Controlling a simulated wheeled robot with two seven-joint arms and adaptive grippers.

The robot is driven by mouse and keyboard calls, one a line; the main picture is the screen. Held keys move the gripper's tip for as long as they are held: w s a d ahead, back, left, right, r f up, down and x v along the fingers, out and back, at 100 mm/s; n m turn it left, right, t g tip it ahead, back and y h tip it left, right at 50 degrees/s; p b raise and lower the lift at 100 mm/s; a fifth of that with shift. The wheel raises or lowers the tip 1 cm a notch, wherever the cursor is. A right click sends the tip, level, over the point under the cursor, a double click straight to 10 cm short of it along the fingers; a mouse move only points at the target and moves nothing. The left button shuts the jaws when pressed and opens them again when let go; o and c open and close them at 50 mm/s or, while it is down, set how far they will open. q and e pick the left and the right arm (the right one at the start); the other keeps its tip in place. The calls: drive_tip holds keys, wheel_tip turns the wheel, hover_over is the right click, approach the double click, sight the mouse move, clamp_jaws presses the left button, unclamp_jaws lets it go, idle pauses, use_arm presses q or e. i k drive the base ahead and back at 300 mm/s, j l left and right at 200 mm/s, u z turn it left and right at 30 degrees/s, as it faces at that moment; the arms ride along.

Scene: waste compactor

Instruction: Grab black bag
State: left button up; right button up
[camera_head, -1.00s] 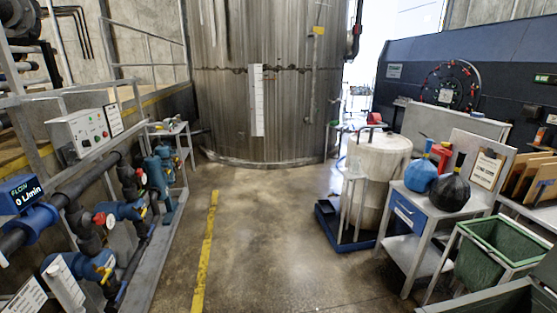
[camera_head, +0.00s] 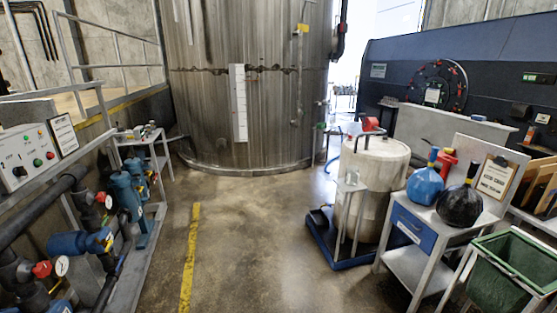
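A black bag (camera_head: 459,207) with a dark upright neck sits on top of a small grey work cart at the right. A blue bag (camera_head: 425,187) stands beside it on the left, on the same cart top. The bags look close together; I cannot tell if they touch. Neither of my grippers shows in the head view.
The cart has a blue drawer (camera_head: 412,227) and a lower shelf (camera_head: 413,267). A green bin (camera_head: 508,262) stands in front of it at the right. A pale drum (camera_head: 377,180) stands on a blue base to the left. Pumps (camera_head: 123,195) line the left side. The middle floor (camera_head: 255,235) is clear.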

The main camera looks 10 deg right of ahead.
sight(461, 207)
drive_tip(key=i+z, duration=0.2)
drive_tip(key=i, duration=0.6)
drive_tip(key=i+z, duration=0.35)
drive_tip(key=i+j+z, duration=0.15)
drive_tip(key=i+z, duration=0.15)
drive_tip(key=i, duration=0.15)
drive_tip(key=i+l+z, duration=0.1)
drive_tip(key=i+z, duration=0.55)
drive_tip(key=z, duration=0.25)
drive_tip(key=i+z, duration=1.25)
drive_tip(key=i, duration=0.45)
